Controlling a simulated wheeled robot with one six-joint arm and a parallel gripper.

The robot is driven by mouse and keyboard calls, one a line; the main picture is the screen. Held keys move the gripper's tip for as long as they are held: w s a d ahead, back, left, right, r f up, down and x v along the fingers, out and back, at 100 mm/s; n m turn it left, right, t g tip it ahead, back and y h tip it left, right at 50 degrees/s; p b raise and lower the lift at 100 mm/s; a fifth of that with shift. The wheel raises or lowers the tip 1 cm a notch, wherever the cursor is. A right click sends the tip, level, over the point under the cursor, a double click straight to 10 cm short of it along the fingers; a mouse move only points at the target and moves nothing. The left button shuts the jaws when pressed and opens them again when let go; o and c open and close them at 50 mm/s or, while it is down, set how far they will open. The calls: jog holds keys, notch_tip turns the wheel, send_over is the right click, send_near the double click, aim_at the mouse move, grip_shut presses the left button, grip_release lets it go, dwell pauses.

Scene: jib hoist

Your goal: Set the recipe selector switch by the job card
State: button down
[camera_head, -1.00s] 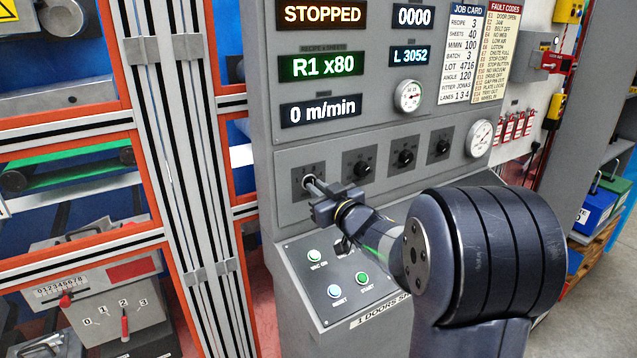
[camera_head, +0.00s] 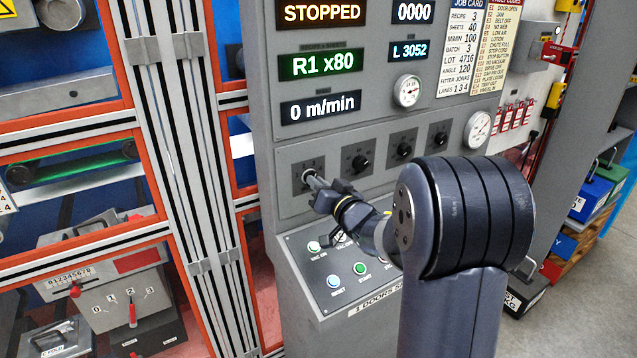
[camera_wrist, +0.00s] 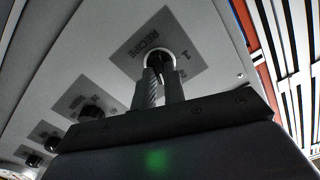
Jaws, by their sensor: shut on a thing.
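The recipe selector switch is the leftmost knob (camera_head: 308,174) in a row on the grey control panel. In the wrist view its plate (camera_wrist: 135,42) reads RECIPE with positions 1 and 2 legible. My gripper (camera_head: 313,182) is at this knob, and its two fingers (camera_wrist: 164,88) are shut on it, hiding most of the knob. The display (camera_head: 320,64) reads R1 x80. The job card (camera_head: 462,45) at the upper right lists RECIPE 3 and SHEETS 40.
Three other knobs, such as the neighbouring one (camera_head: 358,163), sit to the right. Below is a sloped button desk (camera_head: 335,270) with START and RESET buttons. A round gauge (camera_head: 478,130) is at the panel's right. The top display (camera_head: 322,12) reads STOPPED.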

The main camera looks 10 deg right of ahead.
jog(key=c, duration=1.5)
grip_release()
jog(key=b+v, duration=0.2)
jog(key=v, duration=0.9)
jog(key=shift+w, duration=0.2)
jog(key=p+x, duration=0.1)
jog(key=x, duration=0.9)
jog(key=shift+w+a+p, duration=0.15)
jog(key=shift+w+p, duration=0.15)
jog(key=shift+p, duration=0.1)
